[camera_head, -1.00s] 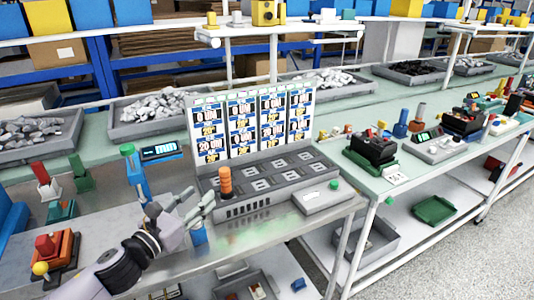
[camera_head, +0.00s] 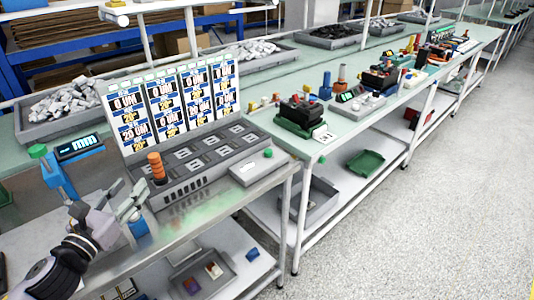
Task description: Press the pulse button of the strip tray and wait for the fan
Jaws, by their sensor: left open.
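The grey strip tray (camera_head: 196,168) stands on the near bench, with two rows of slots and a panel of printed cards (camera_head: 170,105) behind it. An orange and black cylinder (camera_head: 157,168) stands upright at its left end. At its right end is a light grey box (camera_head: 249,169) with a green button (camera_head: 267,153), which I take for the pulse button. My left gripper (camera_head: 127,203) is open, left of the tray's front corner and well away from the button. A small blue piece (camera_head: 138,226) shows beside its fingers; I cannot tell whether they touch. I cannot make out a fan. My right gripper is out of view.
A blue stand with a green top (camera_head: 58,173) and a lit display (camera_head: 79,147) stand left of the tray. A black and green device (camera_head: 301,117) sits on the bench to the right. A green bin (camera_head: 365,162) is on the lower shelf. The floor at right is clear.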

